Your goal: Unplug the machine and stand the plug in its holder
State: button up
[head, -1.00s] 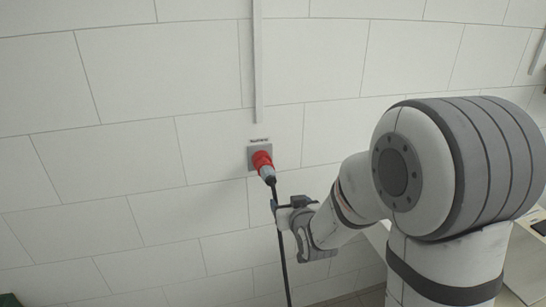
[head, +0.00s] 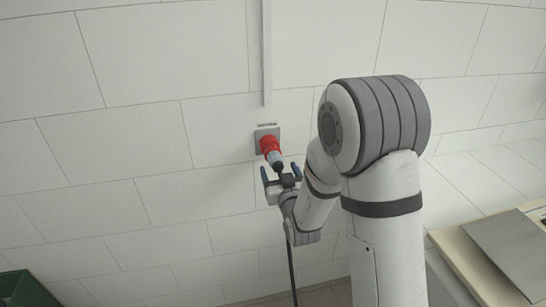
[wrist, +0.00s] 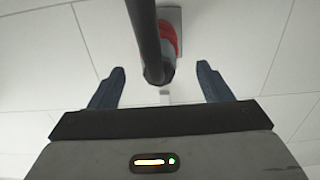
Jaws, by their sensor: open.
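The red and grey plug (head: 274,157) sits in the grey wall socket (head: 260,134), tilted outward and down, with its black cable (head: 291,270) hanging below. My gripper (head: 279,172) is open just below the plug, its blue-grey fingers spread to either side. In the wrist view the fingers of my gripper (wrist: 161,77) stand apart, with the cable (wrist: 143,25) and the plug's dark end (wrist: 158,73) between them, touching neither finger. The red part (wrist: 170,42) shows behind the cable. The plug's holder is not recognisable in these frames.
A white conduit (head: 266,60) runs up the tiled wall above the socket. A cream counter with a grey plate (head: 510,245) stands at the lower right. A green bin (head: 15,288) is at the lower left. The wall left of the plug is clear.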

aim_at(275, 157)
jog(key=x, duration=0.6)
jog(key=shift+f, duration=0.25)
jog(key=shift+w+a, duration=0.1)
jog(key=shift+w, duration=0.25)
jog(key=shift+w+a+r+b, duration=0.1)
jog(key=shift+w+r+b, duration=0.25)
jog(key=shift+r, duration=0.3)
jog(key=shift+s, duration=0.1)
jog(key=shift+b, duration=1.3)
jog(key=shift+r, duration=0.1)
jog(key=c, duration=1.3)
jog(key=shift+s+d+f+b, duration=0.25)
jog(key=shift+f+b, duration=0.1)
jog(key=shift+b, duration=0.2)
